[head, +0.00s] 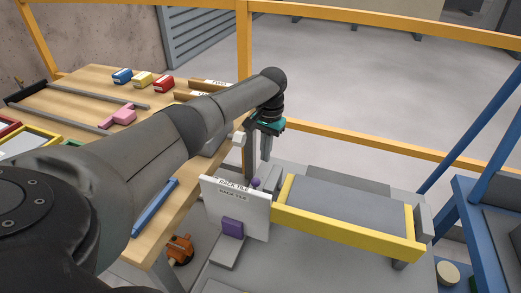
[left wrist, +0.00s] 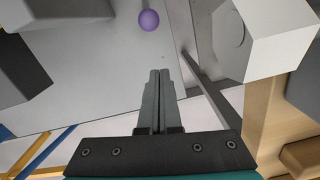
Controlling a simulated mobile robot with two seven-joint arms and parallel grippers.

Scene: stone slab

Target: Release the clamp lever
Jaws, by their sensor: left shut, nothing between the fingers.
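A small purple ball knob (head: 256,183) stands just behind the top edge of the white panel marked "RACK TILE" (head: 257,214). It looks like the end of the clamp lever; the rest of the lever is hidden in the head view. My left gripper (head: 267,158) points down above and slightly right of the knob, apart from it. In the left wrist view its fingers (left wrist: 160,72) are shut with nothing between them. The purple knob (left wrist: 148,20) lies beyond the fingertips, on a thin stem over a grey surface. My right gripper is not in view.
A yellow-edged frame with a grey slab (head: 350,207) lies right of the panel. A purple block (head: 232,228) sits at the panel's front. The wooden table (head: 88,85) holds coloured blocks.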

